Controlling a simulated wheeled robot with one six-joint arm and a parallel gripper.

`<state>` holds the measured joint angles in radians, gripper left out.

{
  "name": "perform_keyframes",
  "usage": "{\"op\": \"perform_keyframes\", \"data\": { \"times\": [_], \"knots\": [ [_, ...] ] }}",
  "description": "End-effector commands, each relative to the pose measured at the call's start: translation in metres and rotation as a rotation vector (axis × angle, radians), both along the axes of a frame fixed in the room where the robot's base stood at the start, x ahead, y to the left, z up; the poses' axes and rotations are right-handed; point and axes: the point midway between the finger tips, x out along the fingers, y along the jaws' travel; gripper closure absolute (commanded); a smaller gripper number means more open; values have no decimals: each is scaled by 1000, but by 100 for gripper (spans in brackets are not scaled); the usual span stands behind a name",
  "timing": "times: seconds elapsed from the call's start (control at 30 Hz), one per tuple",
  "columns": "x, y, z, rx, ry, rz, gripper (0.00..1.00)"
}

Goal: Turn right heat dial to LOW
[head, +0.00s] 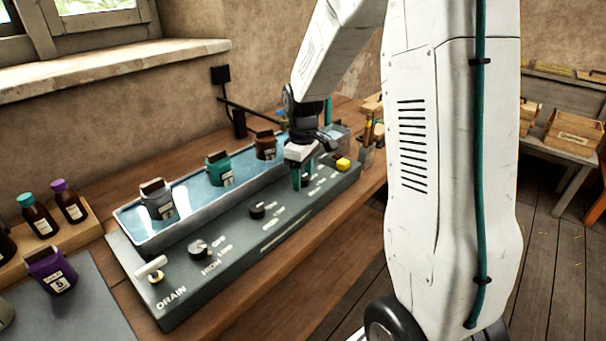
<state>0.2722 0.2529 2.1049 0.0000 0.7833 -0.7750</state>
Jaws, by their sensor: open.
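My gripper (303,180) points down over the right part of the grey control panel (180,290) in the head view, with teal fingers. It is open, with its fingers low at the panel surface. Small white lettering beside the fingers is too small to read. A black dial (257,210) sits at the panel's middle. Another dial (197,247) is at the left, with HIGH and LOW printed below it.
A water trough (120,215) holding grey, teal and brown containers runs behind the panel. A white-handled DRAIN lever (151,268) is at the panel's left end. A yellow knob (343,164) stands just right of my gripper. Bottles (38,214) stand at far left.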

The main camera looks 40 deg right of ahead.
Motion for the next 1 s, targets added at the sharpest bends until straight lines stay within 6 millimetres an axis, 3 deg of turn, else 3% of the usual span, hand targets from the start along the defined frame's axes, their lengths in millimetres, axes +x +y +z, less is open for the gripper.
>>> {"op": "perform_keyframes", "data": {
  "times": [0.17,0.33,0.67,1.0],
  "knots": [
    [0,0,0,0,0,0,45],
    [0,0,0,0,0,0,89],
    [0,0,0,0,0,-29,89],
    [0,0,1,0,0,-233,89]
  ]
}}
